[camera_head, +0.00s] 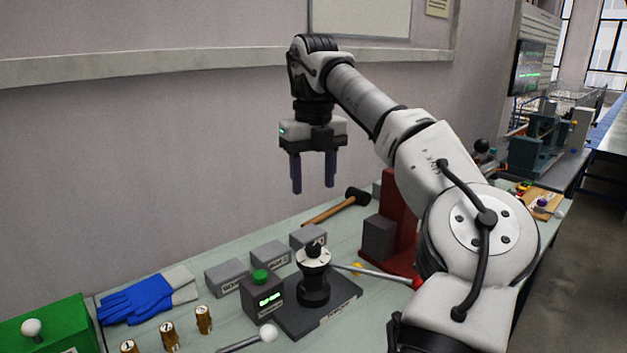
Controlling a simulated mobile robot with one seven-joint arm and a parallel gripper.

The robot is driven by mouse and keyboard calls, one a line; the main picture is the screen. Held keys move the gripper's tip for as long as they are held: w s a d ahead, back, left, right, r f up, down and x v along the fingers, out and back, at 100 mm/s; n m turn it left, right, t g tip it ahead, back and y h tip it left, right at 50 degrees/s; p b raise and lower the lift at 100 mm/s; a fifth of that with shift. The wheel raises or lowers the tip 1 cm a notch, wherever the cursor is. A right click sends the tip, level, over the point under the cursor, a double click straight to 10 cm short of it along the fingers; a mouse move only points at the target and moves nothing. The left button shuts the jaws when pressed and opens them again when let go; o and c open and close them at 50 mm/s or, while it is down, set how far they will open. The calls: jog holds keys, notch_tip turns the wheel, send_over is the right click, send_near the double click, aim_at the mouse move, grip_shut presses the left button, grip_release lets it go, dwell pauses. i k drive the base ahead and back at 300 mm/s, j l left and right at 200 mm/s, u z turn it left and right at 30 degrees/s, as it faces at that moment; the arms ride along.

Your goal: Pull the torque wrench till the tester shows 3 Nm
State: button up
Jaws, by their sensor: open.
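The torque tester (314,290) is a black post with a white ringed collar on a dark base plate on the bench. Its grey display box (262,302) stands at its left with small green digits, too small to read surely, and a green knob on top. The torque wrench (375,272) looks like a thin metal rod running right from the tester's head to a red end; my arm hides what lies beyond. My gripper (313,187) is open and empty, pointing down, high above and behind the tester, apart from the wrench.
A hammer (337,206) and several grey blocks (270,256) lie behind the tester. A red stand (398,225) rises behind the wrench. Blue gloves (137,301), several brass weights (204,320), a white-knobbed lever (247,343) and a green box (55,327) are at left.

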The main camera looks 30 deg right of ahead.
aim_at(306, 264)
jog(key=k, duration=1)
